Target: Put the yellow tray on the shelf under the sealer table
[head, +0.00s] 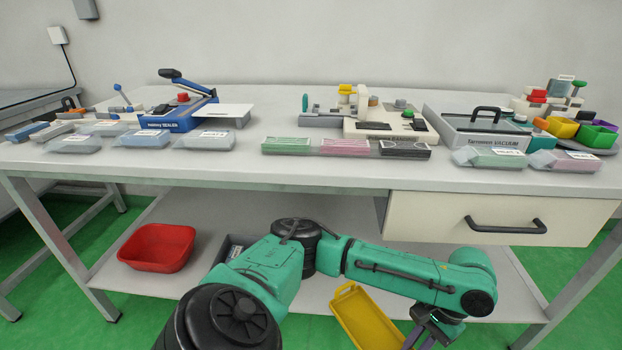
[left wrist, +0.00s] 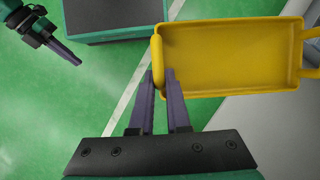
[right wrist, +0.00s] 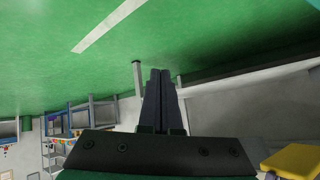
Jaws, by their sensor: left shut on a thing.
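The yellow tray (head: 366,318) is low in front of the table, just right of the head view's middle. My left arm reaches across, and my left gripper (head: 420,340) is at the tray's near end. In the left wrist view, the left gripper (left wrist: 160,75) is shut on the tray's left end rim; the tray (left wrist: 225,55) extends right, its far handle overlapping the grey shelf edge. I cannot tell whether it touches the shelf. The shelf (head: 210,275) is under the sealer table (head: 230,165). My right gripper (right wrist: 160,75) is shut and empty over the floor.
A red tray (head: 157,247) stands on the shelf's left part. A grey bin (head: 237,243) sits partly hidden behind my left arm. A drawer (head: 500,215) hangs below the tabletop at right. Sealers and packs crowd the tabletop. A table leg (head: 60,245) stands left.

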